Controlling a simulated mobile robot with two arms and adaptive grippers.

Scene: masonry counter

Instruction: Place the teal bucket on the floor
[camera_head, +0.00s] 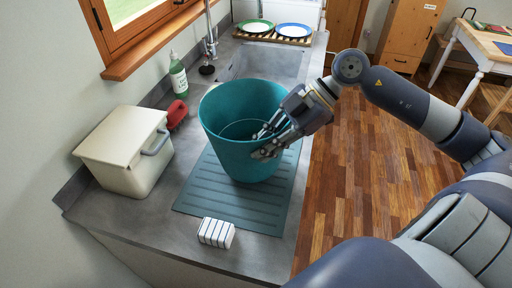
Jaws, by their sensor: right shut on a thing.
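The teal bucket (222,150) stands upright on a ridged grey-teal mat (200,196) on the counter. My right gripper (264,142) reaches in from the right and is shut on the right side of the bucket's wall. Part of the bucket's right rim is hidden behind the gripper. The wooden floor (362,170) lies to the right of the counter, below it. My left gripper is not in view.
A cream lidded box (112,160), a red object (177,113) and a green bottle (179,77) stand left of the bucket. A striped block (216,233) sits in front. The sink (266,62) and plates (294,30) are behind. Floor beside the counter is clear.

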